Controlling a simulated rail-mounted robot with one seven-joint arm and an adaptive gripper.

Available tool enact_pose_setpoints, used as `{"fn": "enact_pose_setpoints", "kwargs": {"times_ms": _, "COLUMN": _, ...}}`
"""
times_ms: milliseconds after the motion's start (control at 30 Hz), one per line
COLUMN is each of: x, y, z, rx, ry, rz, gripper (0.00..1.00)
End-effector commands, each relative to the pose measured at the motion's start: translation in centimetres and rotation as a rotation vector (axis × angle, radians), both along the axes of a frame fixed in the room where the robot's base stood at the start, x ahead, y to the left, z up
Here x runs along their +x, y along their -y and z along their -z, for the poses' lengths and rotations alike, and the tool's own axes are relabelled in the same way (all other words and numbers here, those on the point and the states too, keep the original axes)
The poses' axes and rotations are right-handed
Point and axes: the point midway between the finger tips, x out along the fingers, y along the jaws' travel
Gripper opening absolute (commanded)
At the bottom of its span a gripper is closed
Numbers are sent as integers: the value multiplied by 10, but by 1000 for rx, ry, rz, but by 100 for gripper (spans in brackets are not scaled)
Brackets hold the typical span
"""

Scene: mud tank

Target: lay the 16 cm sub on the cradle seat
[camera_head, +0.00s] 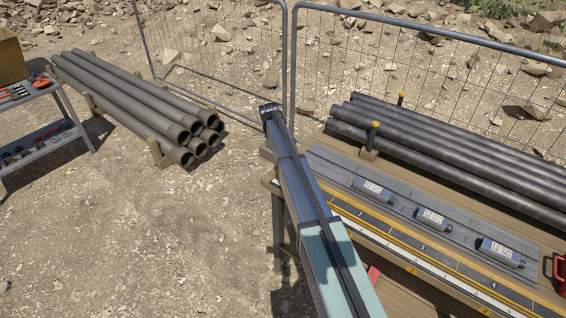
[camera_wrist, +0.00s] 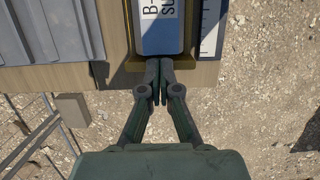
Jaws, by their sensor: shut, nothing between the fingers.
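Three short grey subs with white labels, a left one (camera_head: 373,188), a middle one (camera_head: 432,217) and a right one (camera_head: 499,251), lie in a row on the grey bench top in the head view; I cannot tell which is 16 cm. In the wrist view a blue-grey labelled sub (camera_wrist: 160,40) lies in a yellow-edged seat (camera_wrist: 128,62), which may be the cradle seat; its far end is cut off. My gripper (camera_wrist: 159,78) is shut and empty, its fingertips just off the near end of this sub.
A scale strip (camera_wrist: 211,28) runs beside the seat. Long dark pipes (camera_head: 450,150) lie behind the subs. A pipe stack (camera_head: 140,100) and a tool shelf (camera_head: 45,120) stand at left. Mesh fencing (camera_head: 400,55) closes the back. Open ground (camera_head: 150,240) lies left of the bench.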

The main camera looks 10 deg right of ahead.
Motion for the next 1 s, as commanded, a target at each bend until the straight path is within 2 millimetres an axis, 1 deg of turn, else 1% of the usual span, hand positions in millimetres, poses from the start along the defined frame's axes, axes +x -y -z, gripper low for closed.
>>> {"fn": "enact_pose_setpoints", "kwargs": {"times_ms": 33, "x": 9, "y": -6, "z": -1, "rx": 0, "ry": 0, "rz": -1, "gripper": 0}}
{"fn": "enact_pose_setpoints", "kwargs": {"times_ms": 133, "x": 24, "y": -17, "z": -1, "rx": 0, "ry": 0, "rz": -1, "gripper": 0}}
{"fn": "enact_pose_setpoints", "kwargs": {"times_ms": 200, "x": 24, "y": -17, "z": -14, "rx": 0, "ry": 3, "rz": 0, "gripper": 0}}
{"fn": "enact_pose_setpoints", "kwargs": {"times_ms": 400, "x": 31, "y": -24, "z": -55, "rx": 0, "ry": 2, "rz": 2, "gripper": 0}}
{"fn": "enact_pose_setpoints", "kwargs": {"times_ms": 600, "x": 35, "y": -28, "z": -84, "rx": -1, "ry": 1, "rz": 1, "gripper": 0}}
{"fn": "enact_pose_setpoints", "kwargs": {"times_ms": 733, "x": 38, "y": -30, "z": -93, "rx": -1, "ry": 1, "rz": 0, "gripper": 0}}
{"fn": "enact_pose_setpoints", "kwargs": {"times_ms": 900, "x": 58, "y": -41, "z": -93, "rx": 0, "ry": 1, "rz": -16, "gripper": 0}}
{"fn": "enact_pose_setpoints", "kwargs": {"times_ms": 1000, "x": 61, "y": -43, "z": -95, "rx": 0, "ry": 0, "rz": -21, "gripper": 0}}
